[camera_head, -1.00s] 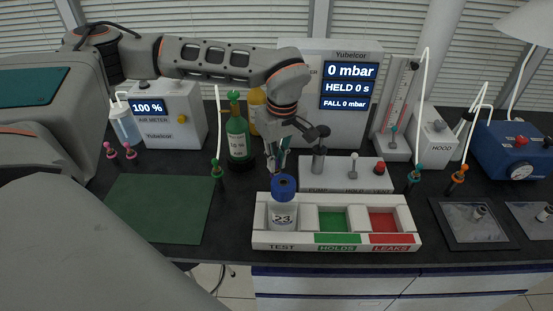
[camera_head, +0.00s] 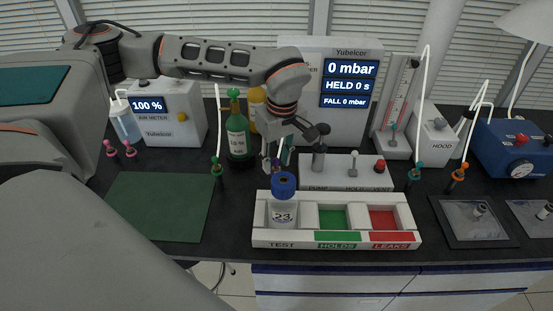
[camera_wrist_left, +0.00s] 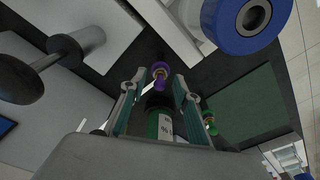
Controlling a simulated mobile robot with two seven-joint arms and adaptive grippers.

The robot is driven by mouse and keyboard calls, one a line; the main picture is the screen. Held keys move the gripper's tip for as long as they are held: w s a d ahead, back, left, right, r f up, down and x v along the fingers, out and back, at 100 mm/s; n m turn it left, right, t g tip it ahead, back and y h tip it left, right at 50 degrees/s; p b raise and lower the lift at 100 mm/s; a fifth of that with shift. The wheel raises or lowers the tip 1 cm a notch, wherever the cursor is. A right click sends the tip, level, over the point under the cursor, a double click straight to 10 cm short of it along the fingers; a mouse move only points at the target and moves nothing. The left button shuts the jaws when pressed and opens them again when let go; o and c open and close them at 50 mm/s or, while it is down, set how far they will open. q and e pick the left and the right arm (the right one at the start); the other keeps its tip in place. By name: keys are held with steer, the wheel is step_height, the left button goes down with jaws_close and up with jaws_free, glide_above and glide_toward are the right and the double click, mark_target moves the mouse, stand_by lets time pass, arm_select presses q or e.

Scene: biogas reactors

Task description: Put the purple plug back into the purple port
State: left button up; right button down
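The purple plug (camera_wrist_left: 159,77) shows in the left wrist view just beyond and between my left fingertips, with visible gaps on both sides. My left gripper (camera_wrist_left: 160,78) is open. In the head view my left gripper (camera_head: 277,163) points down behind the blue-capped bottle 23 (camera_head: 284,211), right of the green bottle (camera_head: 238,136). The plug is hard to make out there. The blue cap also shows at the top of the wrist view (camera_wrist_left: 243,18). I cannot identify the purple port in either view. My right gripper is not in view.
Bottle 23 stands in the TEST slot of a white rack (camera_head: 262,240). A pump block (camera_head: 335,173) with knobs stands close right of my gripper. A green plug (camera_head: 217,165) stands at the left. The green mat (camera_head: 160,208) is bare.

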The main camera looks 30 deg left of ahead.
arm_select(q)
step_height(320, 180, up, 12)
steer(key=d, duration=0.1)
steer(key=shift+s+d, duration=0.2)
steer(key=shift+s, duration=0.1)
stand_by(0.3)
steer(key=shift+s+f, duration=0.1)
stand_by(0.4)
